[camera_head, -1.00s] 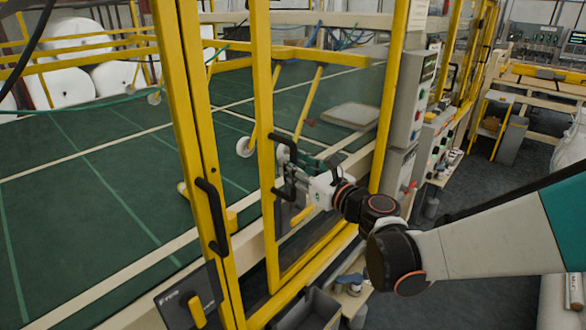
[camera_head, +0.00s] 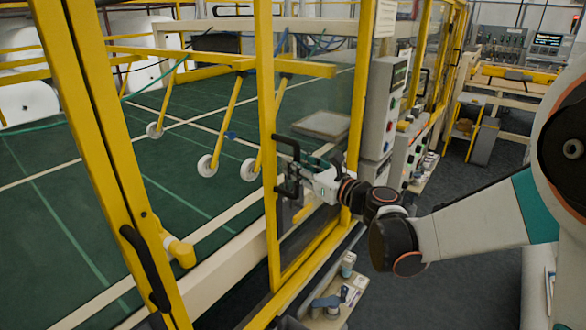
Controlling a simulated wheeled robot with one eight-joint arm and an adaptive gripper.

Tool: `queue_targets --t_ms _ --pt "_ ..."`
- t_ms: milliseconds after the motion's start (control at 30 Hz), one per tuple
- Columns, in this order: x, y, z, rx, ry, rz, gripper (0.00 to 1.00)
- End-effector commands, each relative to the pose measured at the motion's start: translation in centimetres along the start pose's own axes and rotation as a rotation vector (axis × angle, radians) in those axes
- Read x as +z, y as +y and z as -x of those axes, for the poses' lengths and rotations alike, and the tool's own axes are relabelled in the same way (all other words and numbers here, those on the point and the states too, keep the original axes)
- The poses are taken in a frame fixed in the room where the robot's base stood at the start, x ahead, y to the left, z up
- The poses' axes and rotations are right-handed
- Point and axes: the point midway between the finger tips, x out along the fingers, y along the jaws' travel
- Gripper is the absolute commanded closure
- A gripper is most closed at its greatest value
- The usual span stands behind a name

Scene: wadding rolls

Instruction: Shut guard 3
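A guard door (camera_head: 266,110) with a yellow frame and a clear pane stands in the middle of the head view. No number is readable on it. Its black D-shaped handle (camera_head: 284,165) is on its left upright. My gripper (camera_head: 300,178) is at this handle, reaching in from the right, with its fingertips against or around the handle bar. Their gap is too small and covered to make out. A wide open gap lies between this door and the yellow upright at the left (camera_head: 108,150), which bears another black handle (camera_head: 146,268).
Behind the guards lies a green bed (camera_head: 190,200) with white wheels on yellow arms (camera_head: 208,165). A grey control box (camera_head: 382,108) stands right of the door. A small shelf with items (camera_head: 335,308) is below. Dark floor is clear at the right.

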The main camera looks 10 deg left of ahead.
Motion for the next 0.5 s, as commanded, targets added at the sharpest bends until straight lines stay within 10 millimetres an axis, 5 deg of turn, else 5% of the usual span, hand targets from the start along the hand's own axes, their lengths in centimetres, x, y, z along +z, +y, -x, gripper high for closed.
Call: queue_targets --t_ms 500 --pt "0.02 -0.62 0.02 0.001 0.0 0.0 0.65"
